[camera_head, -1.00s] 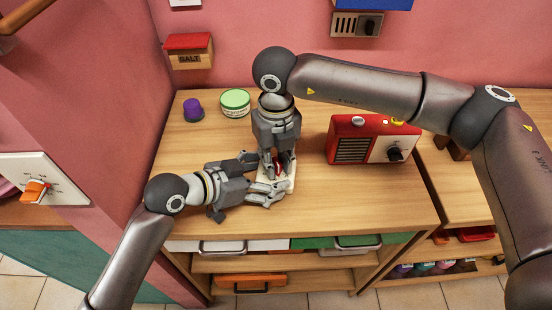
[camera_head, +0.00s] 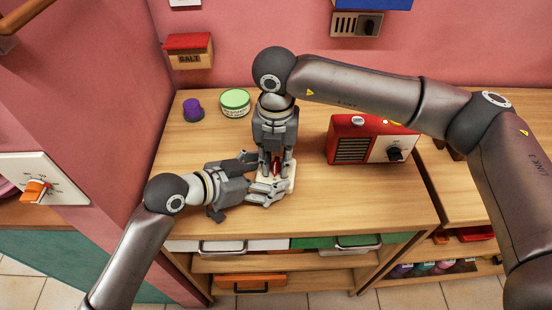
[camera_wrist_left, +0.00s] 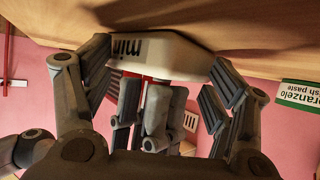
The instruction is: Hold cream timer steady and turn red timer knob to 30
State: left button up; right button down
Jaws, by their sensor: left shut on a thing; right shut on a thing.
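The cream timer (camera_head: 291,178) lies on the wooden counter, mostly hidden by my grippers. In the left wrist view its cream body (camera_wrist_left: 165,55) with the letters "min" sits between the fingers of my left gripper (camera_wrist_left: 160,85). My left gripper (camera_head: 272,190) reaches in low from the left and is shut on the timer's body. My right gripper (camera_head: 276,168) points down from above and is shut on the red knob (camera_head: 276,169). The knob's pointer and the scale cannot be read.
A red radio (camera_head: 350,145) stands to the right of the grippers. A purple-capped jar (camera_head: 193,108) and a green-lidded tub (camera_head: 235,102) stand at the back left. A salt box (camera_head: 189,57) hangs on the pink wall. The counter (camera_head: 350,205) is clear at front right.

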aim_at(274, 164)
jog(key=shift+s+a+f, duration=0.15)
jog(key=shift+s+a, duration=0.1)
jog(key=shift+s, duration=0.05)
jog(key=c, duration=1.5)
grip_release()
jog(key=shift+c, duration=0.2)
jog(key=shift+o, duration=0.4)
jog(key=shift+w, duration=0.1)
jog(key=shift+d, duration=0.1)
jog(key=shift+r, duration=0.2)
notch_tip(274, 164, up, 12)
